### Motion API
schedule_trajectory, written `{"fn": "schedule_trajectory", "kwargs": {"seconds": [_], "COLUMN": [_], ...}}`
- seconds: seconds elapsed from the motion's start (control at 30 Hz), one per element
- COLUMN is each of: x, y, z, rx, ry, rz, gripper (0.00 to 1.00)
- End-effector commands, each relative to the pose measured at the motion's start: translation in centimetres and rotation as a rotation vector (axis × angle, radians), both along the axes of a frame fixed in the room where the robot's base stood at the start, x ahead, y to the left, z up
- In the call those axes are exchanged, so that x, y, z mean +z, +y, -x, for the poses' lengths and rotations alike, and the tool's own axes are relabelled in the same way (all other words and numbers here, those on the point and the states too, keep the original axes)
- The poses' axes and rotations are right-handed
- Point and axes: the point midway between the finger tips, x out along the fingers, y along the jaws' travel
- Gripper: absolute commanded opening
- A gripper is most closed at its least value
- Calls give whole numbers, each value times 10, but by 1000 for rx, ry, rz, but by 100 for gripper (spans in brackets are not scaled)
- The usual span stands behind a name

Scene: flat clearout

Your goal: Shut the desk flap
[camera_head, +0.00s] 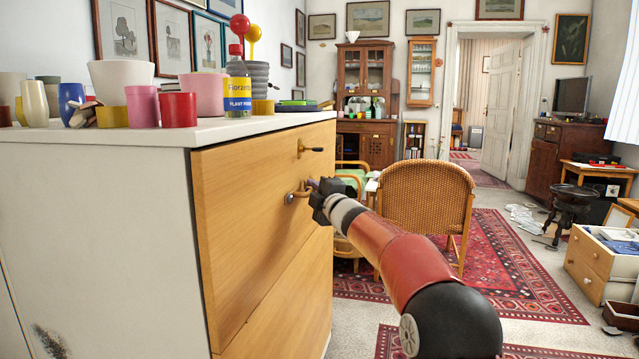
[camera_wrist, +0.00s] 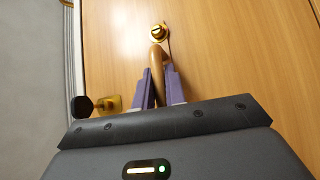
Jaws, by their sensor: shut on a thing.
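The desk flap (camera_head: 240,205) is the light wooden upper front panel of the white cabinet. It stands upright, about in line with the cabinet front; I cannot tell whether a thin gap is left. It also fills much of the wrist view (camera_wrist: 230,65). A brass-coloured handle (camera_head: 296,195) sticks out from its middle. My gripper (camera_head: 318,192) is at this handle. In the wrist view, the purple fingers of my gripper (camera_wrist: 158,88) are shut on the handle (camera_wrist: 156,58), and its round mount shows above. A dark-knobbed latch (camera_head: 310,148) sits near the flap's top edge.
The white cabinet top (camera_head: 170,132) carries several cups, pots and a plant food bottle (camera_head: 237,90). A wicker chair (camera_head: 425,195) stands just beyond my arm. A patterned red rug (camera_head: 500,270) covers the floor. An open drawer unit (camera_head: 597,262) stands at the far right.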

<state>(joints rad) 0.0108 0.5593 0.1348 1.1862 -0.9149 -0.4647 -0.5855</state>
Motion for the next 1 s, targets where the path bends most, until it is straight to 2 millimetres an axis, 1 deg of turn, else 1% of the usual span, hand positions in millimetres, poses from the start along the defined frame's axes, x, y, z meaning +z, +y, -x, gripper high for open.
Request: {"fn": "schedule_trajectory", "kwargs": {"seconds": [0.03,0.23,0.27,0.4,0.67,0.73,0.87,1.0], "x": [4,1,1,0,0,-1,-4,-7], "y": [2,2,2,2,2,0,-6,-18], "z": [0,-1,-1,-1,0,2,16,38], "rx": [1,0,0,0,0,0,0,-1], "ry": [1,3,3,3,4,3,2,3], "rz": [7,12,12,12,12,12,13,12], "gripper": [0,0,16,34,34,34,34,34]}}
